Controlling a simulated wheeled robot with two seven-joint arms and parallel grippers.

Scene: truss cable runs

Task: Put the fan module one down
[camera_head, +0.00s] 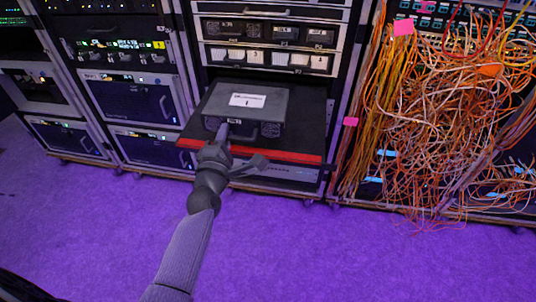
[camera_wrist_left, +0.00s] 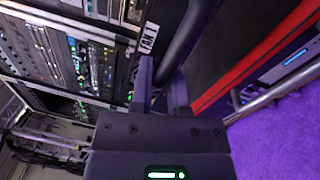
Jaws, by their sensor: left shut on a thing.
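The fan module one (camera_head: 272,103) is a dark grey box with a white label on top and a round fan grille on its front. It sits level on or just above a black pull-out shelf (camera_head: 308,135) with a red front edge; I cannot tell whether it touches. My left gripper (camera_head: 222,133) is shut on the module's front, at its left side. The exact grip point is partly hidden. My right gripper is not in view.
Rack units (camera_head: 270,35) stand above and behind the shelf. More racks (camera_head: 130,100) stand on the left. A dense tangle of orange and white cables (camera_head: 440,110) hangs close on the right. The purple floor (camera_head: 320,250) in front is clear.

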